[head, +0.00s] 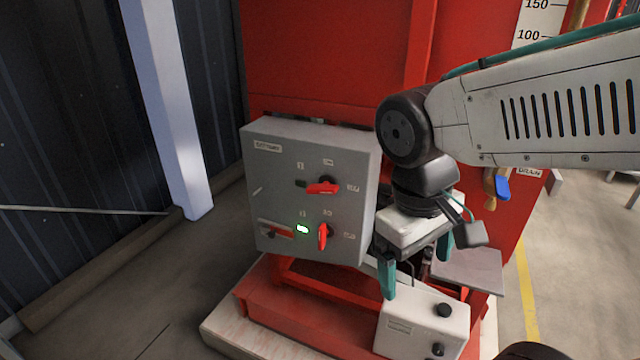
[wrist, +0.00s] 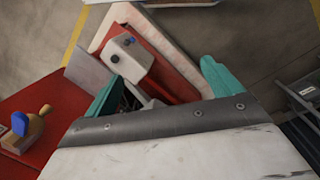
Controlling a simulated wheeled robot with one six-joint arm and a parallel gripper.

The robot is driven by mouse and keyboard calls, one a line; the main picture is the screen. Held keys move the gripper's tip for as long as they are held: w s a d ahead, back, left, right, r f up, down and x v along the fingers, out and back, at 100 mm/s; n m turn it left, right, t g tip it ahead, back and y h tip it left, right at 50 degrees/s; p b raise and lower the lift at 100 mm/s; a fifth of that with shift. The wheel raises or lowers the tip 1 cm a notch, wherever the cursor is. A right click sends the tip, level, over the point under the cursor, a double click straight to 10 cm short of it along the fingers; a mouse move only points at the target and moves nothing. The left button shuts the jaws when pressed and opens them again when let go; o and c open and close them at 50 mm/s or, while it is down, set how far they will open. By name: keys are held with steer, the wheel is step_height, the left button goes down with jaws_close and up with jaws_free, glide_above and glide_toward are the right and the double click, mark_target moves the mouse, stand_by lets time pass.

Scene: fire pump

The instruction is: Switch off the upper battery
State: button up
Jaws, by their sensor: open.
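A grey battery box (head: 300,155) is mounted on the red frame in the head view. Its upper red rotary switch (head: 322,187) has its handle lying roughly level. The small lamp left of this switch looks dark. The lower red switch (head: 324,237) has its handle upright, and a lamp (head: 303,229) left of it glows green. My gripper (head: 416,264) is open and empty, pointing down to the right of the box, apart from both switches. Its teal fingers also show spread in the wrist view (wrist: 160,85). The battery box is not seen in the wrist view.
A small white box (head: 415,318) with black knobs sits below my gripper and shows in the wrist view (wrist: 124,56). A blue-handled valve (head: 502,187) is at the right. A pale post (head: 165,110) stands left of the battery box. The floor in front is clear at left.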

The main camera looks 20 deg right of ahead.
steer(key=w+d+f+n+g+h, duration=0.2)
steer(key=w+f+n+h, duration=0.2)
steer(key=w+n+h, duration=0.1)
steer(key=n+t+h, duration=0.6)
steer(key=n+t, duration=1)
steer(key=n, duration=0.7)
glide_toward(319, 191)
steer(key=x, duration=0.4)
steer(key=shift+w, duration=0.15)
steer(key=x, duration=0.7)
steer(key=shift+w+d, duration=0.1)
steer(key=shift+d, duration=0.1)
steer(key=shift+m, duration=0.3)
steer(key=c, duration=1)
